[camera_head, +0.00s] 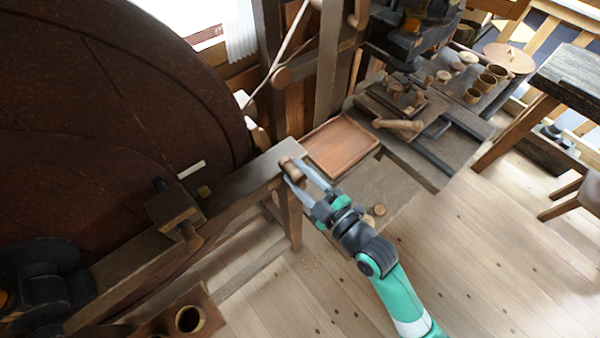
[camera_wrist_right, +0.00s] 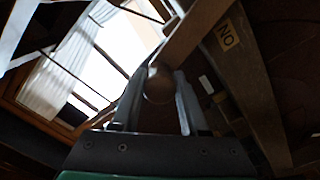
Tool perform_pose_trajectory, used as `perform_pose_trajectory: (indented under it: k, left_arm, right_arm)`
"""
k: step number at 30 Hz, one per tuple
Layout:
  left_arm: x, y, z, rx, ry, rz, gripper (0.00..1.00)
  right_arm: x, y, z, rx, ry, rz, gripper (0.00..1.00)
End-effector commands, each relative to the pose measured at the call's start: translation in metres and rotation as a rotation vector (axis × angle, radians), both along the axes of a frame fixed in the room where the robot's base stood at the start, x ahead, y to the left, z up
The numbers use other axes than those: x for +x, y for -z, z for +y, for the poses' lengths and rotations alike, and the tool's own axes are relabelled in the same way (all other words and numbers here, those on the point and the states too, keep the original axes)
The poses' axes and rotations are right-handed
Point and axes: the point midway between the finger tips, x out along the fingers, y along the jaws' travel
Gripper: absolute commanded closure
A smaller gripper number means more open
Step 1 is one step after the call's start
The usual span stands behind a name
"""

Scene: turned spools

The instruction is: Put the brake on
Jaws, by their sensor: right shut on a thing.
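My right gripper (camera_head: 297,176) is shut on a turned wooden knob (camera_head: 291,167) at the far end of a long wooden beam. In the right wrist view the knob's round end (camera_wrist_right: 159,84) sits between the two fingers (camera_wrist_right: 158,100), and a wooden bar passes close behind it. A tan label (camera_wrist_right: 228,36) there, on a dark beam, reads ON upside down. The great dark wheel (camera_head: 90,110) fills the left of the head view. A wooden block (camera_head: 175,208) sits on the beam beside the wheel. Whether it touches the rim is unclear. My left gripper is out of view.
An empty reddish tray (camera_head: 341,146) lies just right of the knob. Beyond it, a bench (camera_head: 430,165) carries tools and small wooden cups (camera_head: 486,82). A wooden post (camera_head: 335,60) stands behind. The plank floor (camera_head: 470,260) at lower right is open.

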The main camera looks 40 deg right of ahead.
Motion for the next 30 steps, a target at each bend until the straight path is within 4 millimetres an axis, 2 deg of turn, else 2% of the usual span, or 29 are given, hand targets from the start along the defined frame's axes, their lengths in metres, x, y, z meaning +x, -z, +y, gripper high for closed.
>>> perform_pose_trajectory:
  k: [3, 4, 8, 16, 20, 23, 30]
  left_arm:
    - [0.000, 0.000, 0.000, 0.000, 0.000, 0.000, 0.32]
    - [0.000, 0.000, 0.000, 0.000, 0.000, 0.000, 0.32]
    - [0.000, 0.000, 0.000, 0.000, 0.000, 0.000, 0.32]
    - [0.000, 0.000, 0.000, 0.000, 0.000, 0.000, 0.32]
    - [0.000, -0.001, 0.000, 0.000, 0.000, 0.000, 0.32]
    - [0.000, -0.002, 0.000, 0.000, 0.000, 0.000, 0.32]
    - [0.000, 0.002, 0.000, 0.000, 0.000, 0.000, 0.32]
  right_arm:
    - [0.000, 0.001, 0.002, -0.004, -0.003, 0.003, 1.00]
    - [0.000, 0.001, 0.002, -0.004, -0.003, 0.003, 0.51]
    - [0.000, 0.001, 0.001, -0.003, -0.003, 0.003, 0.28]
    - [0.000, 0.001, 0.001, -0.001, -0.001, 0.003, 0.27]
    - [-0.008, 0.001, 0.000, -0.001, -0.001, 0.002, 0.27]
    - [-0.026, 0.002, -0.002, -0.001, -0.001, 0.005, 0.27]
    - [-0.083, 0.003, -0.006, -0.001, 0.000, 0.006, 0.27]
